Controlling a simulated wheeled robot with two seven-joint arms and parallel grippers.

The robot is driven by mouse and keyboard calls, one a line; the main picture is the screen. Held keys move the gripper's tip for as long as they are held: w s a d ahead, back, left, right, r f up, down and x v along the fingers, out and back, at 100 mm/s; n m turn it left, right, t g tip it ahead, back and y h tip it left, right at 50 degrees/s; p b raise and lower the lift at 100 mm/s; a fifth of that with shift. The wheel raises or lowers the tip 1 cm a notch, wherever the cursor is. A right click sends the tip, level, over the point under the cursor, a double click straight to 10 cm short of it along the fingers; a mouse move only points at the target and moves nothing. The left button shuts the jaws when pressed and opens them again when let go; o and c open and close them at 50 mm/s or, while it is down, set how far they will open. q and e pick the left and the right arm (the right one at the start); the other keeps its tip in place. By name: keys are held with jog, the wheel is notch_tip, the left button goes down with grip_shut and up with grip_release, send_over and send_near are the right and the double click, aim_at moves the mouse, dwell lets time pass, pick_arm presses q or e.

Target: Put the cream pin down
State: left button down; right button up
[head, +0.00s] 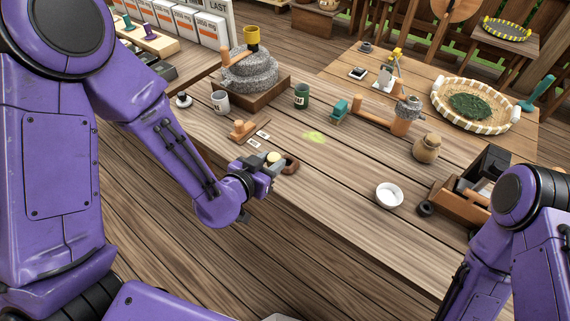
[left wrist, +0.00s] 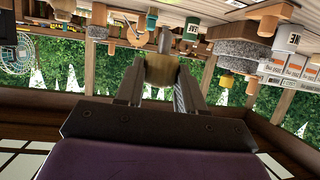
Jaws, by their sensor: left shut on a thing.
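My left gripper (head: 266,170) is near the front edge of the wooden table, left of the middle. It is shut on the cream pin (head: 273,157), whose pale rounded top shows between the fingers. In the left wrist view the pin (left wrist: 161,70) is a tan, rounded body held between the two dark fingers, with a narrower grey part beyond it. I cannot tell whether its lower end touches the table. A dark brown ring (head: 291,165) lies right beside the gripper. My right gripper is out of view.
A small wooden block (head: 242,130) and white cards (head: 262,134) lie just behind the gripper. A white bowl (head: 389,195) is at right. Bare table lies between bowl and ring.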

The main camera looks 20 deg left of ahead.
aim_at(274, 161)
pick_arm(q)
jog(key=w+f+b, duration=0.2)
jog(key=b, duration=0.2)
jog(key=shift+w+f, duration=0.3)
jog(key=w+f+b, duration=0.1)
jog(key=w+f, duration=0.1)
jog(key=w, duration=0.1)
jog(key=w+f+b, duration=0.4)
jog(key=w, duration=0.1)
jog(key=shift+w+f, duration=0.1)
jog(key=shift+w, duration=0.25)
jog(key=f+b, duration=0.3)
jog(key=b, duration=0.1)
jog(key=shift+w+f, duration=0.2)
jog(key=shift+f, duration=0.2)
jog(key=shift+w+r, duration=0.15)
jog(key=c, duration=0.7)
grip_release()
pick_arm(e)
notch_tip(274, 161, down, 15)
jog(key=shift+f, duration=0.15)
